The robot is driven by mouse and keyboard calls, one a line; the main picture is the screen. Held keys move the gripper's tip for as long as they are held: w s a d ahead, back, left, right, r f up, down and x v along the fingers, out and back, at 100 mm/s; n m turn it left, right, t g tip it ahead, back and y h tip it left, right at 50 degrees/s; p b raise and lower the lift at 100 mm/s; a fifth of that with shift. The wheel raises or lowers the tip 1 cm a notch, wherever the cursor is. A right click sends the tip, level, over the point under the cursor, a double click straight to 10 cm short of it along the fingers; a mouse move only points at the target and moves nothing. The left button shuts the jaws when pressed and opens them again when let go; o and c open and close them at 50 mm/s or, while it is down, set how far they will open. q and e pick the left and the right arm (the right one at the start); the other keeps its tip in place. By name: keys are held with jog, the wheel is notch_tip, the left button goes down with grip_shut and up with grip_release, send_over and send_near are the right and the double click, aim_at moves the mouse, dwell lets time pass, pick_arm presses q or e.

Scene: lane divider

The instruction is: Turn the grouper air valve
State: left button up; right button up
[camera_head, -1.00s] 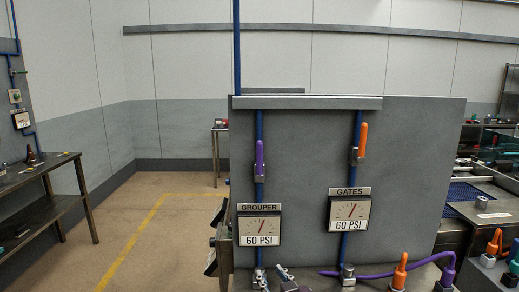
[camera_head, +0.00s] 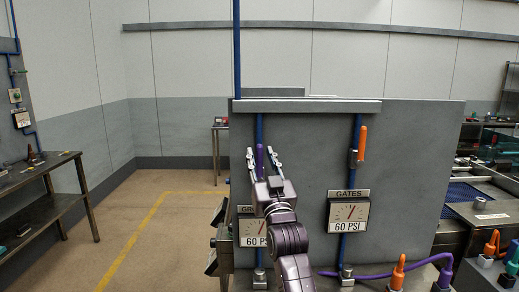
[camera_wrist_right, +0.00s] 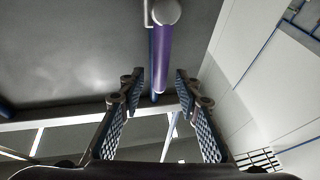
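The grouper air valve has a purple handle (camera_head: 259,158) on the blue pipe at the left of the grey panel (camera_head: 310,135). The handle points up. My right gripper (camera_head: 262,157) is open in front of it, with one finger on each side. In the right wrist view the purple handle (camera_wrist_right: 161,58) hangs down toward the gap between the open fingers (camera_wrist_right: 160,86), and I see no finger touching it. The GROUPER gauge (camera_head: 252,240) below reads 60 PSI and is partly hidden by my right arm. My left gripper is not in view.
The GATES valve with its orange handle (camera_head: 362,142) and its gauge (camera_head: 348,212) are to the right on the same panel. A purple hose (camera_head: 385,273) and an orange handle (camera_head: 398,272) are at the panel's foot. The floor on the left is clear.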

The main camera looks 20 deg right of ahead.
jog(key=shift+x, duration=1.05)
jog(key=shift+c, duration=0.3)
grip_shut()
